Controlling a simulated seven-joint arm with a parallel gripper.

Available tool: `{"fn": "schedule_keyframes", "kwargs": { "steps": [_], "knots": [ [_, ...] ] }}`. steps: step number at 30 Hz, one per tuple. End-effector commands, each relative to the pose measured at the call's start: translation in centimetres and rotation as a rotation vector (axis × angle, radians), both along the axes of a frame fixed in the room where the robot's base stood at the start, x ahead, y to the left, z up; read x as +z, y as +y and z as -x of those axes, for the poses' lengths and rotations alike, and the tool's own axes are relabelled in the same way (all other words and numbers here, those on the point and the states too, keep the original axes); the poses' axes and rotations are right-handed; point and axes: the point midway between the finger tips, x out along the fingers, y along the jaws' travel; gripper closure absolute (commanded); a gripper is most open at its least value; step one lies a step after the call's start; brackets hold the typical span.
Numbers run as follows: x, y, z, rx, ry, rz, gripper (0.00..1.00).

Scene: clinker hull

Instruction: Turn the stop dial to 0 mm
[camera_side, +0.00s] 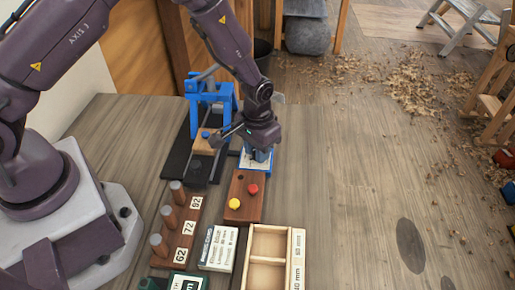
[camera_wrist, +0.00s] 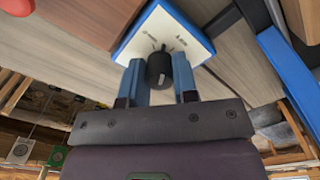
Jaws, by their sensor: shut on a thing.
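The stop dial (camera_wrist: 160,68) is a dark round knob on a white plate with a blue edge (camera_wrist: 174,30). Small marks are printed on the plate around the knob, too small to read. My gripper (camera_wrist: 159,78) is shut on the dial, with one blue finger on each side of it. In the side view my gripper (camera_side: 258,152) points down onto the blue-edged plate (camera_side: 257,167), and the dial is mostly hidden by the fingers. Which mark the dial points at cannot be told.
A brown block (camera_side: 243,211) with a red button (camera_side: 253,188) and a yellow button (camera_side: 234,203) is just in front. A blue frame (camera_side: 211,93) stands at the left. Pegs with number cards (camera_side: 179,222), a white box (camera_side: 218,248) and a wooden tray (camera_side: 248,258) lie nearer. The bench at right is clear.

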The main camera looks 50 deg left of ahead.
Motion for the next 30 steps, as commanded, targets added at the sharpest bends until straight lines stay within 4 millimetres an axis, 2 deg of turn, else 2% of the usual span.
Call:
{"fn": "schedule_keyframes", "kwargs": {
  "steps": [15,30],
  "knots": [
    [0.13,-0.02,0.04,0.407,0.003,0.000,0.96],
    [0.13,0.00,0.04,0.534,0.003,0.001,0.96]
  ]
}}
